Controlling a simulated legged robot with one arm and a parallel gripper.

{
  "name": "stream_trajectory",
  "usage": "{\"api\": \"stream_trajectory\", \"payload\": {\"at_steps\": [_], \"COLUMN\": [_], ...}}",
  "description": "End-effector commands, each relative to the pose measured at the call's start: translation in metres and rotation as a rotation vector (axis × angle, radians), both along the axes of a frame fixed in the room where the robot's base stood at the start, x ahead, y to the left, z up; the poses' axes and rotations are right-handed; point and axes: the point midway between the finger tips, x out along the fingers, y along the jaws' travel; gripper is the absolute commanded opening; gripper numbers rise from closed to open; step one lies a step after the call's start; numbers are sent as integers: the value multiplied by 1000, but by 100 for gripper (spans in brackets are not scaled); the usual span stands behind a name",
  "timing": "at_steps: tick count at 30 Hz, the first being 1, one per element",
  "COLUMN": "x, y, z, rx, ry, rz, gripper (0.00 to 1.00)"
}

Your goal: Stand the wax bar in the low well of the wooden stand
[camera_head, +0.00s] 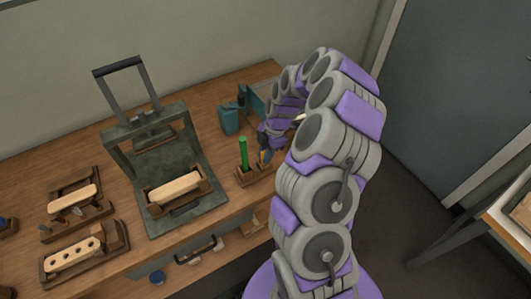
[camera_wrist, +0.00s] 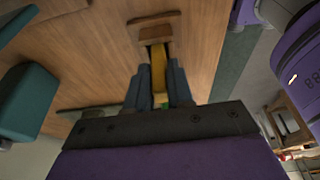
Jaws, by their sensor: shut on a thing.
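The wax bar (camera_wrist: 159,88) is yellow and sits between the two blue-grey fingers of my gripper (camera_wrist: 159,90) in the wrist view. My gripper is shut on it. The bar's far end points at the small wooden stand (camera_wrist: 155,20), and I cannot tell whether it is inside the low well or just above it. In the head view the wooden stand (camera_head: 248,180) is near the bench's front edge, with a green stick (camera_head: 243,152) upright in its left part. My gripper (camera_head: 265,157) is over the stand's right side, partly hidden by my arm.
A green metal press (camera_head: 150,150) with a wooden block (camera_head: 174,188) stands left of the stand. Teal boxes (camera_head: 229,121) stand behind it. Wooden fixtures (camera_head: 84,256) fill the bench's left end. Bare bench top lies between press and stand.

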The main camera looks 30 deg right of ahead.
Motion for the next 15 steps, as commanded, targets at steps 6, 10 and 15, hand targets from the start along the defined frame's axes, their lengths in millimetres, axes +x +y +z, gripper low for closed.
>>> {"api": "stream_trajectory", "payload": {"at_steps": [6,10,15], "x": [0,0,0], "y": [0,0,0], "z": [-3,-5,-6], "rx": [0,0,0], "ry": [0,0,0], "rz": [0,0,0], "gripper": [0,0,24]}}
